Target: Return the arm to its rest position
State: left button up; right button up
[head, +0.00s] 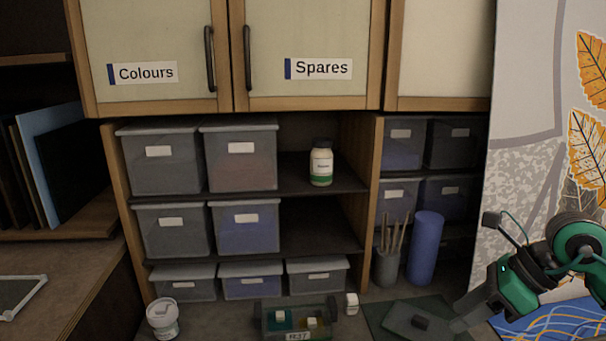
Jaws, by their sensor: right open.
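My right arm comes in from the right edge, with its dark and green gripper (464,318) low at the lower right. The gripper is open, and nothing shows between its fingers. It is just to the right of a dark block (412,319) lying on a dark green mat (378,310); I cannot tell whether they touch. My left gripper is out of view.
A white tub (162,318), a tray (297,336) with coloured compartments and a small white bottle (351,304) stand on the worktop. A brush pot (387,268) and a blue roll (425,248) stand behind. Cupboard doors above are shut.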

jog(key=s+a+r+m+t+y, duration=0.1)
jog(key=a+r+m+y, duration=0.1)
jog(key=a+y, duration=0.45)
jog(key=s+a+r+m+t+y, duration=0.1)
jog(key=a+r+m+y, duration=0.1)
jog(key=a+y, duration=0.5)
jog(key=w+d+f+m+t+h, duration=0.25)
jog(key=m+t+h, duration=0.45)
jog(key=m, duration=0.6)
jog(key=w+d+f+m+t+h, duration=0.25)
jog(key=d+m+t+h, duration=0.2)
jog(key=m+t, duration=0.65)
jog(key=s+d+f+m+g+h, duration=0.1)
jog(key=d+f+m+g+h, duration=0.35)
jog(key=f+m+h, duration=0.55)
jog(key=s+a+f+m+g+y, duration=0.1)
jog(key=s+a+f+m+g, duration=0.15)
jog(key=s+f+g, duration=0.65)
jog(key=s+a+f+m+g, duration=0.1)
jog(key=s+f+m+g, duration=0.4)
jog(key=s+f, duration=0.8)
notch_tip(320, 180, down, 35)
jog(key=s+n+g+b, duration=0.1)
jog(key=g+b, duration=0.1)
jog(key=b, duration=0.2)
jog(key=s+d+f+g+b, duration=0.1)
jog(key=s+d+f+b, duration=0.2)
jog(key=s+f, duration=1.6)
notch_tip(320, 180, down, 4)
jog(key=shift+s+d+f, duration=0.15)
